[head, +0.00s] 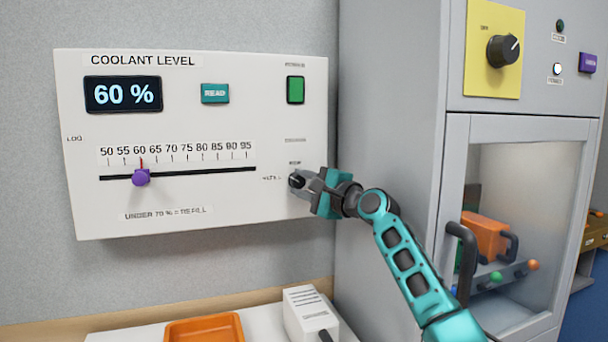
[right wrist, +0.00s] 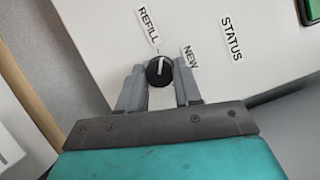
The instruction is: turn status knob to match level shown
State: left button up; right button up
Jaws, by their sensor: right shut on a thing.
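The coolant panel (head: 210,215) hangs on the wall in the head view. Its display (head: 123,94) reads 60 %, and a label (head: 166,213) says under 70 % = refill. My right gripper (head: 300,182) is at the panel's lower right, mostly covering the knob there. In the right wrist view, the fingers are shut on the black status knob (right wrist: 159,71), one on each side. The STATUS label (right wrist: 231,39) is further right. My left gripper is not in view.
The purple slider (head: 141,177) stands near 60 on its scale. A teal READ button (head: 215,93) and a green button (head: 295,90) are above. A grey cabinet (head: 395,130) stands close right of the panel. An orange tray (head: 204,329) lies below.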

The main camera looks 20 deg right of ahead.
jog(key=shift+r+n+g+p, duration=0.15)
jog(key=shift+n+g+p, duration=0.15)
jog(key=shift+n+p, duration=0.6)
jog(key=shift+n+g+h, duration=0.3)
jog(key=shift+n, duration=0.4)
jog(key=o, duration=1)
jog(key=shift+c, duration=0.2)
jog(key=shift+o, duration=0.4)
